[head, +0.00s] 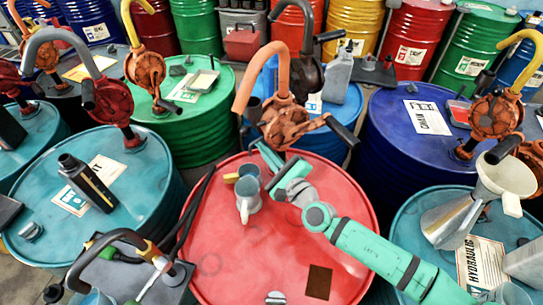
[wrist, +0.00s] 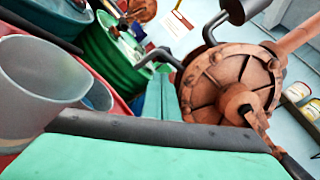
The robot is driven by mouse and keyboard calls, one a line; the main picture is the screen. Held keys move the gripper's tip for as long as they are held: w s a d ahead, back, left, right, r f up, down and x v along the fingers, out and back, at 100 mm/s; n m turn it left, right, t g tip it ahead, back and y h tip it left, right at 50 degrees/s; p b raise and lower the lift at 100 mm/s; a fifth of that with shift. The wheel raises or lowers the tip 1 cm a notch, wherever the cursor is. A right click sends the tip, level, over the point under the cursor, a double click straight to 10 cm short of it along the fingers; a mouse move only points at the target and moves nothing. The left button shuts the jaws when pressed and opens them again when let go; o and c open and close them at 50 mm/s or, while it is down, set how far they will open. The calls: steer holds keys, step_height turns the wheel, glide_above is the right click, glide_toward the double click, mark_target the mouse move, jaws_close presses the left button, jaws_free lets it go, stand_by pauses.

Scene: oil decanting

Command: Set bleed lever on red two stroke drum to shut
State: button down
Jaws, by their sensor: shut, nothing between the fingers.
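The red drum (head: 225,255) fills the lower middle of the head view. Its orange rotary pump (head: 284,122) stands at the far edge, with an orange spout curving up and a dark crank handle at the right. The pump body also shows large in the wrist view (wrist: 228,85). My green gripper (head: 262,152) is shut and empty, its tips close to the pump's lower left side; contact cannot be told. In the wrist view, my gripper (wrist: 166,95) points towards the pump's left edge. A dark bent rod (wrist: 158,58) shows beside the pump; I cannot tell whether it is the bleed lever.
Teal drums flank the red one; a funnel (head: 503,178) stands at right. The red lid's front half is mostly clear.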

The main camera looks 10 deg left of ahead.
steer(key=shift+x, duration=1.75)
